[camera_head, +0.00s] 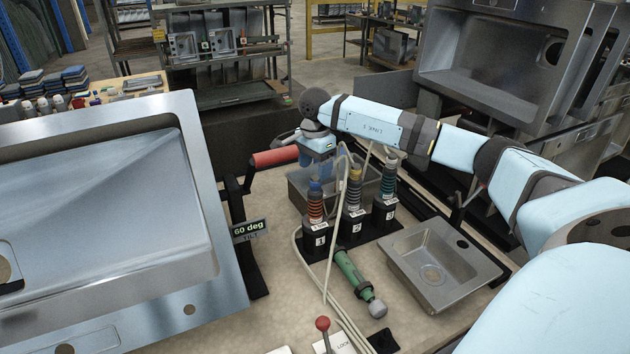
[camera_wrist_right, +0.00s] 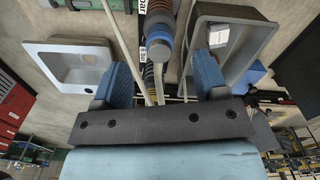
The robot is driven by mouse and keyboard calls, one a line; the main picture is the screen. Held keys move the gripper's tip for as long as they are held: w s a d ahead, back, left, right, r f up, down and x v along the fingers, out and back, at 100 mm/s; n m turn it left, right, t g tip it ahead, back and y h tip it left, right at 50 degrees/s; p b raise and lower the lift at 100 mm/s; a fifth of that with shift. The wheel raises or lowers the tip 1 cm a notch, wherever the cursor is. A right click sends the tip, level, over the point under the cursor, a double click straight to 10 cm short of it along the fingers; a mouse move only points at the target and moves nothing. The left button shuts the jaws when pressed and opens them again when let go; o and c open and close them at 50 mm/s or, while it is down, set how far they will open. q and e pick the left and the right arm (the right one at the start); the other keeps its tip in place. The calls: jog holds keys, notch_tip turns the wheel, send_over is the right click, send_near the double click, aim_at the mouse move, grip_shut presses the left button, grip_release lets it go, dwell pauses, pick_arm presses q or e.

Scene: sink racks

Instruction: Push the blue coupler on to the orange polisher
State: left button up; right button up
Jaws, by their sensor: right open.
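The orange polisher (camera_head: 315,209) stands upright in the black holder marked 1, with orange bands around its body. A blue coupler (camera_head: 315,187) shows as a blue ring at its top; I cannot tell how far on it sits. In the right wrist view the blue coupler (camera_wrist_right: 160,49) is seen end-on, with orange (camera_wrist_right: 157,35) right behind it. My right gripper (camera_head: 320,172) is above the polisher, its blue fingers apart and apparently empty. In the wrist view the gripper (camera_wrist_right: 163,78) has the coupler between and beyond its fingers. My left gripper is not in view.
Pale hoses (camera_head: 298,245) loop past the holders. A green tool (camera_head: 352,272) lies in front. A small sink (camera_head: 440,265) is right; a large tilted sink (camera_head: 110,200) fills the left.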

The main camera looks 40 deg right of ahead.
aim_at(315, 177)
notch_tip(315, 177, up, 8)
dwell(0.8)
